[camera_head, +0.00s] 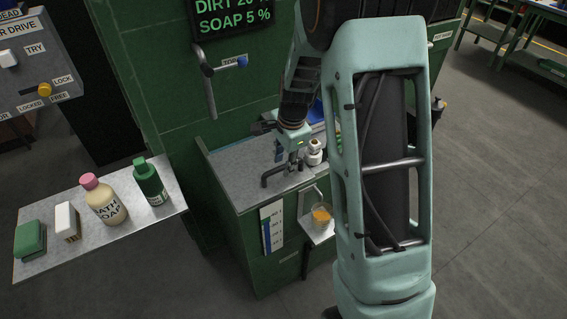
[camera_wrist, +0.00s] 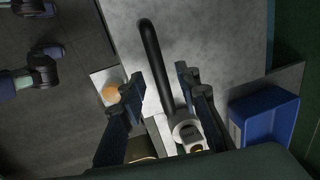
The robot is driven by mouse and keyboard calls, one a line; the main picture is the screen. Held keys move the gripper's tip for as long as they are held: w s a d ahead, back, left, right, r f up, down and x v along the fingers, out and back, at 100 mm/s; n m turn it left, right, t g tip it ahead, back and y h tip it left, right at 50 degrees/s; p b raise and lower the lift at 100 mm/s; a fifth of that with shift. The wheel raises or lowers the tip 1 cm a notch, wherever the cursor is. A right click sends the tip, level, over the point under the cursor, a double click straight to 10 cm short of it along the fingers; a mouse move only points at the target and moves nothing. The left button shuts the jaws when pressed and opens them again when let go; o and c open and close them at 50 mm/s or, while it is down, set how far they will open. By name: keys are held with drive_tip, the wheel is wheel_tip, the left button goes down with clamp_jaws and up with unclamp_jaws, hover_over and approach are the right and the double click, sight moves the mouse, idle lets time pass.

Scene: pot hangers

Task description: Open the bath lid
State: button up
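The bath lid (camera_head: 237,168) is a flat grey plate on top of the green bath cabinet (camera_head: 262,255), and it lies level and closed. It also fills the middle of the wrist view (camera_wrist: 215,35). A dark bar handle (camera_head: 270,178) stands at the lid's front part; in the wrist view the handle (camera_wrist: 152,50) runs lengthwise between my fingers. My gripper (camera_head: 292,160) points down over the lid at the handle. In the wrist view its fingers (camera_wrist: 158,80) are apart, one on each side of the bar, with gaps visible. I cannot tell how deep the fingers reach around it.
A white round fitting (camera_head: 315,152) stands close to my gripper, right of it. A blue bin (camera_wrist: 265,118) is beside the lid. A small shelf with an orange-filled cup (camera_head: 321,214) juts from the front. A shelf with a soap bottle (camera_head: 104,203) is at left.

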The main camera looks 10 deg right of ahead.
drive_tip(key=shift+f, duration=0.3)
clamp_jaws()
idle(0.3)
